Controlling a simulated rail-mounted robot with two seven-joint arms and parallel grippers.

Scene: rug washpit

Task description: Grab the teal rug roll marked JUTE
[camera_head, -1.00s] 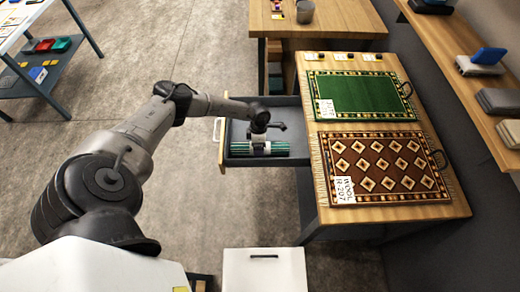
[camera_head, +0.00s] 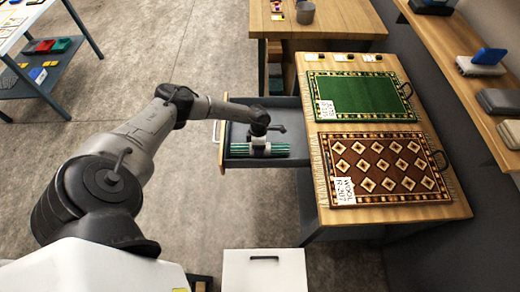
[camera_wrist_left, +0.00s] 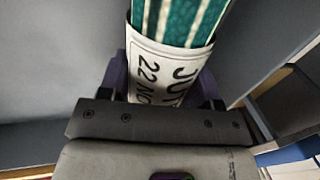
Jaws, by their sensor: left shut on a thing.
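The teal rug roll (camera_head: 275,149) with light stripes is in the open drawer (camera_head: 238,130) of the table. In the left wrist view the roll (camera_wrist_left: 182,20) carries a white label band (camera_wrist_left: 165,68) whose partly hidden text begins "JU", with "22 NO" beside it. My left gripper (camera_head: 259,149) is shut on the roll around its label band. The gripper's fingers show on both sides of the band in the left wrist view (camera_wrist_left: 160,85). The roll appears level and low in the drawer; I cannot tell whether it touches the bottom. My right gripper is not in view.
A green rug (camera_head: 360,95) and a brown patterned rug (camera_head: 385,168), both with tags, lie on the wooden table (camera_head: 445,207) right of the drawer. A wall shelf (camera_head: 455,90) stands at the right. A white box (camera_head: 264,275) is at the front.

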